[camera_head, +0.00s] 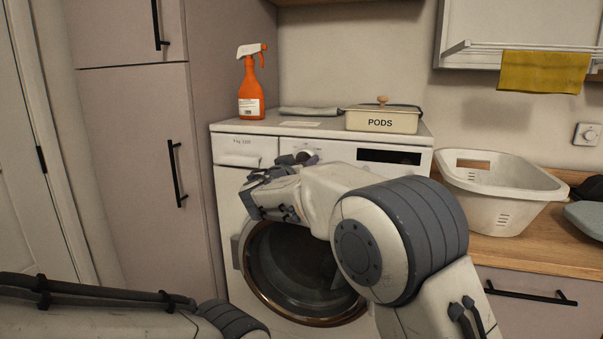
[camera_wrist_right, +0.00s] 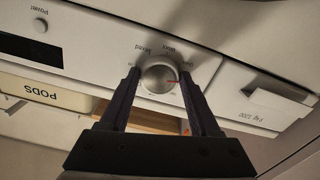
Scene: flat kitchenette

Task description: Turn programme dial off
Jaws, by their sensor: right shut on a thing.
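The washing machine (camera_head: 240,190) stands in the middle of the head view, its round door below the control panel. The programme dial (camera_wrist_right: 158,76) is a round silver knob on the panel with small printed labels around it. In the head view, my right gripper (camera_head: 283,168) reaches the panel and partly hides the dial. My left forearm shows at the lower left, its gripper out of view.
An orange spray bottle (camera_head: 250,88), a PODS box (camera_head: 382,121) and a grey folded cloth (camera_head: 308,112) are on the machine's top. The detergent drawer (camera_wrist_right: 276,98) is beside the dial. A white laundry basket (camera_head: 495,200) stands on the counter at right.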

